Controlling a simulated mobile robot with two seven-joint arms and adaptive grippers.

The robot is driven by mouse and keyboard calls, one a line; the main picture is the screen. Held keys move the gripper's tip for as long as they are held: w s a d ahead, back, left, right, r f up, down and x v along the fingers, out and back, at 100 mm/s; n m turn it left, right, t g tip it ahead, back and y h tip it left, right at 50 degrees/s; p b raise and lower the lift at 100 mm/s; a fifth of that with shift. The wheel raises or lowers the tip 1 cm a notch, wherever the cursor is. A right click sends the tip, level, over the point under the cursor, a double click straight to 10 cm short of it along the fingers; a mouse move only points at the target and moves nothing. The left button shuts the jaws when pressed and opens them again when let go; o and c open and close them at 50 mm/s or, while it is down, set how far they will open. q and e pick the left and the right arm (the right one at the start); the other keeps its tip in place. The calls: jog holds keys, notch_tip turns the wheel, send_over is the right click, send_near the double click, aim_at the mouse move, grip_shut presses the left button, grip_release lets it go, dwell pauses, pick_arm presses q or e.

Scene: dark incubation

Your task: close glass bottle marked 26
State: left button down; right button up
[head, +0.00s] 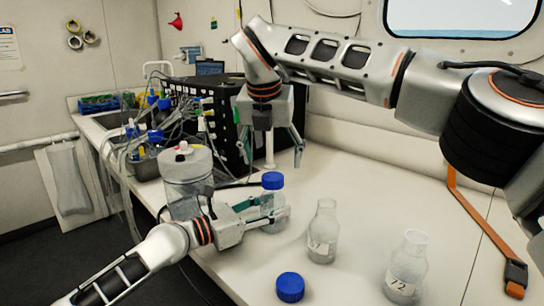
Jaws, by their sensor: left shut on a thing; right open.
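A glass bottle with a blue cap (272,181) on top stands on the bench. My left gripper (274,211) is shut around this bottle's body, reaching in from the left. I cannot read a label on it. My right gripper (272,150) is open and empty, pointing down above and behind the capped bottle. Two uncapped glass bottles stand to the right: one in the middle (323,232) with an unclear label, and one nearer (408,268) whose label seems to read 12. A loose blue cap (290,287) lies on the bench in front. No number 26 is legible.
A clear lidded vessel (186,180) with tubing stands just left of the capped bottle. Cables, tubes and a black equipment box (222,100) crowd the back left. The white bench (360,190) is clear behind the uncapped bottles.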

jog(key=v, duration=1.2)
pick_arm(q)
jog(key=c, duration=1)
grip_release()
jog(key=shift+c, duration=0.2)
jog(key=shift+a, duration=0.1)
jog(key=v, duration=1.2)
